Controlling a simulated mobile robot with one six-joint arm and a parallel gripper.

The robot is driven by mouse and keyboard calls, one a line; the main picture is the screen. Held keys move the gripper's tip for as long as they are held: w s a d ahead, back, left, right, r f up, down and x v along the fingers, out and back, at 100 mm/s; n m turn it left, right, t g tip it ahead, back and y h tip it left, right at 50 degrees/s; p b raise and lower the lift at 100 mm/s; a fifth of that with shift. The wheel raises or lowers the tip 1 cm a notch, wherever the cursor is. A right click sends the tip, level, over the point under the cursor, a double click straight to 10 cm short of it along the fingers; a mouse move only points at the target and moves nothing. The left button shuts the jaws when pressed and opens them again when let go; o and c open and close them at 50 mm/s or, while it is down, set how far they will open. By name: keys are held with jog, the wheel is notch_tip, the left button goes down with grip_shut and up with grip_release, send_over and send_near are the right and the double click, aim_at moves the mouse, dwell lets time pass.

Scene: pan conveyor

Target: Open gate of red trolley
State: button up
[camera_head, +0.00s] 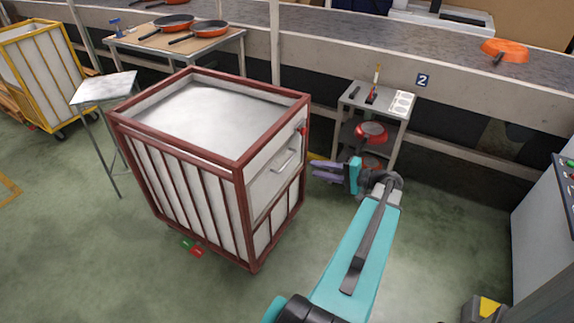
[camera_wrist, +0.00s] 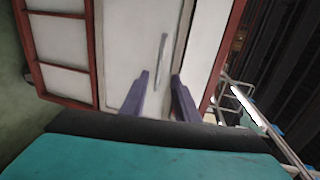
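The red trolley (camera_head: 246,168) stands upright left of centre in the head view, a red-framed cage with white panels. Its gate (camera_head: 268,177) is the white panel on its right side, with a pale bar handle (camera_head: 284,160); the gate looks shut. A small red part (camera_head: 302,129) sits at the gate's upper right edge. My gripper (camera_head: 318,171) is right of the gate, pointing left at it. In the wrist view the two purple fingers (camera_wrist: 158,95) are apart and empty. The gate handle (camera_wrist: 161,60) lies ahead of them, not between them.
A small grey side table (camera_head: 345,101) with a red pan (camera_head: 371,131) stands behind my gripper. The conveyor (camera_head: 360,40) runs along the back.

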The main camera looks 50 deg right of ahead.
aim_at(288, 162)
jog(key=shift+d, duration=0.1)
jog(key=shift+x, duration=6.75)
grip_shut()
